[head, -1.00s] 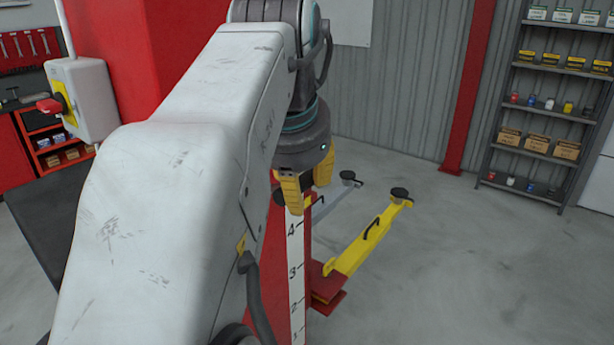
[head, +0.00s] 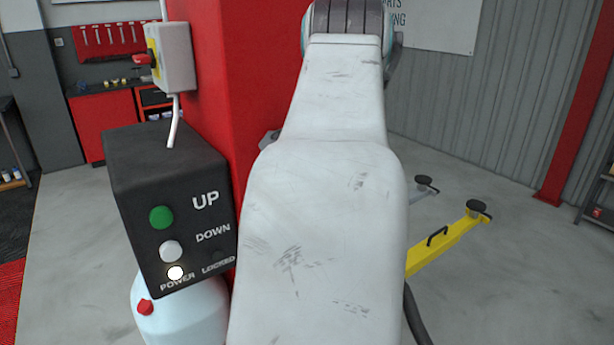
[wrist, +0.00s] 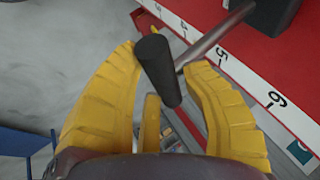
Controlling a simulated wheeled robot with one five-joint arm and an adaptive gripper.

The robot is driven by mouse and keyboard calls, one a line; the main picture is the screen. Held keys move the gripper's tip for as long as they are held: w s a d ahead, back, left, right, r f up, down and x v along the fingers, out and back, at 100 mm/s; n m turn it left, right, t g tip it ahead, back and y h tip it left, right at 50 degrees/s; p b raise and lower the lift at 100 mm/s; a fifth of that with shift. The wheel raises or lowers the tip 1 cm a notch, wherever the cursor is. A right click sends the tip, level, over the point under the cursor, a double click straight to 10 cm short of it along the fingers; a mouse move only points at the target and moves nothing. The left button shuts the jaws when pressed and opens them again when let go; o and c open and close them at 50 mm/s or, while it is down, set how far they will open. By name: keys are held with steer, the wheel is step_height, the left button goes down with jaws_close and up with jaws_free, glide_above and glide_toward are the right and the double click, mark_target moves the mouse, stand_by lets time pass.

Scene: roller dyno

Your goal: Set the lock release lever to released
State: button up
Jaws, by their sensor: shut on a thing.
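The lock release lever shows in the wrist view as a black cylindrical grip (wrist: 157,68) on a grey metal rod. The rod runs up right to a black mount (wrist: 275,12) on the red post (wrist: 300,60). My gripper (wrist: 164,64) has its two yellow fingers on either side of the black grip and is shut on it. In the head view my arm hides the gripper and the lever.
A black control box (head: 175,205) marked UP, DOWN, POWER and LOCKED stands left of my arm in the head view. Its POWER lamp (head: 175,272) glows; the LOCKED lamp looks dark. A yellow lift arm (head: 445,243) reaches out at right over open floor.

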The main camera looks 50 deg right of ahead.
steer(key=shift+o, duration=0.5)
steer(key=shift+f+b, duration=1.35)
steer(key=shift+f, duration=0.65)
steer(key=shift+f+b, duration=0.35)
steer(key=shift+f, duration=0.05)
steer(key=shift+c, duration=0.2)
steer(key=shift+w+a+f+b, duration=0.1)
steer(key=shift+a+f+b, duration=0.05)
steer(key=shift+f+b, duration=0.35)
jaws_close()
steer(key=shift+f+b, duration=0.3)
steer(key=shift+f, duration=0.3)
steer(key=shift+o, duration=2.4)
jaws_free()
steer(key=shift+f, duration=0.1)
steer(key=shift+o, duration=1.4)
steer(key=shift+w, duration=0.25)
steer(key=o, duration=0.6)
steer(key=shift+s, duration=0.2)
steer(key=shift+o, duration=0.2)
